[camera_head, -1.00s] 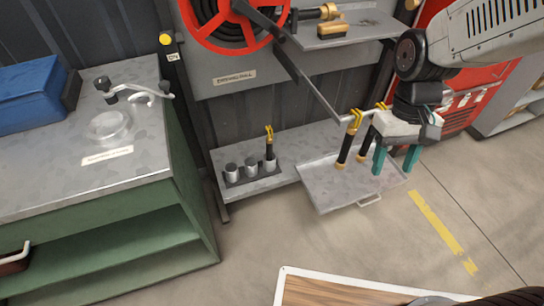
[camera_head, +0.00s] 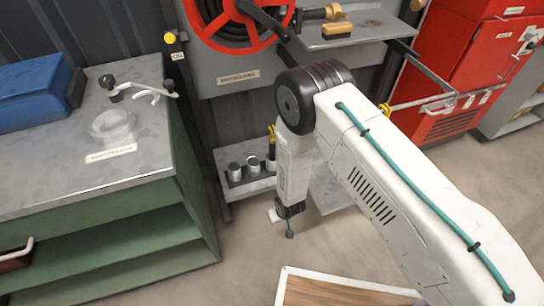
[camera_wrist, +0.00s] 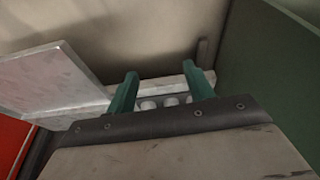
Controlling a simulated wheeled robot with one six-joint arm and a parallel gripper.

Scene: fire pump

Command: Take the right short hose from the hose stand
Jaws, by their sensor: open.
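In the head view my arm crosses the hose stand and hides most of it. Part of its crossbar (camera_head: 425,101) shows right of my arm, with yellow fittings (camera_head: 386,108) on it. The black bodies of the hanging short hoses are hidden, so I cannot tell which is the right one. A hose with a yellow top (camera_head: 271,148) stands in the low rack, partly behind my arm. My gripper (camera_wrist: 160,72) is open in the wrist view, its teal fingers apart, with nothing held. Silver cups (camera_wrist: 150,103) of the rack show beyond and between the fingers.
A green cabinet (camera_head: 110,245) with a steel top stands at the left; its side fills the right of the wrist view. A grey tray (camera_wrist: 45,78) lies left of my fingers there. A red cabinet (camera_head: 450,60) stands at the back right. A wooden-topped board (camera_head: 335,290) is in front.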

